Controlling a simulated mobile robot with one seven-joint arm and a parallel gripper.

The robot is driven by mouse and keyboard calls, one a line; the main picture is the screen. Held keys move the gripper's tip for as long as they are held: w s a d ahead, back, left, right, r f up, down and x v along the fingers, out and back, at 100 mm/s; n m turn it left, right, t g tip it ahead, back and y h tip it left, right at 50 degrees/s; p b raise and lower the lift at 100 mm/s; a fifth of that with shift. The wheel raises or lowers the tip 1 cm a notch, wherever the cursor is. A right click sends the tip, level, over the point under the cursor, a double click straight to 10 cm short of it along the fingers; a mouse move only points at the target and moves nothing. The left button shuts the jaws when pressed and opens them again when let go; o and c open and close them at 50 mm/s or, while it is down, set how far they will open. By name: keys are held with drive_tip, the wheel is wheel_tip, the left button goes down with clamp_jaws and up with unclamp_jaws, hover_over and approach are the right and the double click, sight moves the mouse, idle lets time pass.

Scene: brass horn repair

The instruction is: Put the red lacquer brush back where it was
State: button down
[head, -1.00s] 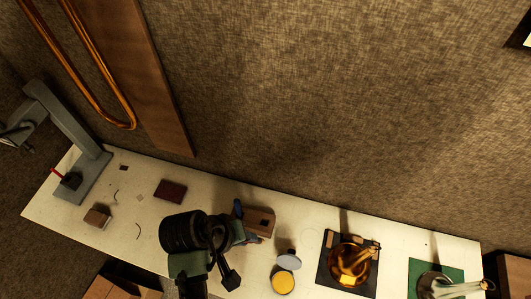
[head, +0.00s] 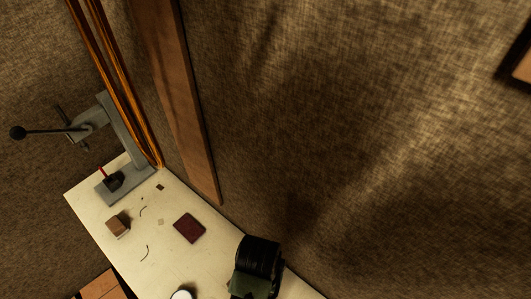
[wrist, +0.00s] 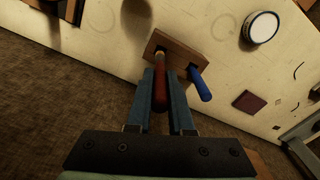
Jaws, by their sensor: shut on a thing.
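In the wrist view, my gripper (wrist: 168,76) is shut on the red-handled brush (wrist: 160,92), which lies lengthwise between the two blue-grey fingers. The brush's far end meets the wooden block (wrist: 180,48) in the picture; I cannot tell whether it is in the block or just above it. A blue-handled brush (wrist: 200,84) stands in the same block, close to the right finger. In the head view, only a dark part of my arm shows at the bottom; the fingers, the held brush and the block are not visible there.
A dark red pad (head: 189,228), a small brown block (head: 118,225) and scraps lie on the pale bench (head: 165,255). A round white-topped tin (wrist: 262,27) lies beyond the wooden block.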

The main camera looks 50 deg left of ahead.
drive_tip(key=shift+s+f, duration=0.15)
drive_tip(key=shift+f, duration=0.7)
drive_tip(key=shift+f+p, duration=0.4)
drive_tip(key=shift+f, duration=1.6)
drive_tip(key=shift+f, duration=0.1)
drive_tip(key=c, duration=0.8)
unclamp_jaws()
wheel_tip(320, 180, up, 11)
drive_tip(key=shift+f+b, duration=0.1)
drive_tip(key=shift+b, duration=0.45)
drive_tip(key=shift+d+r, duration=0.1)
drive_tip(key=shift+r, duration=0.6)
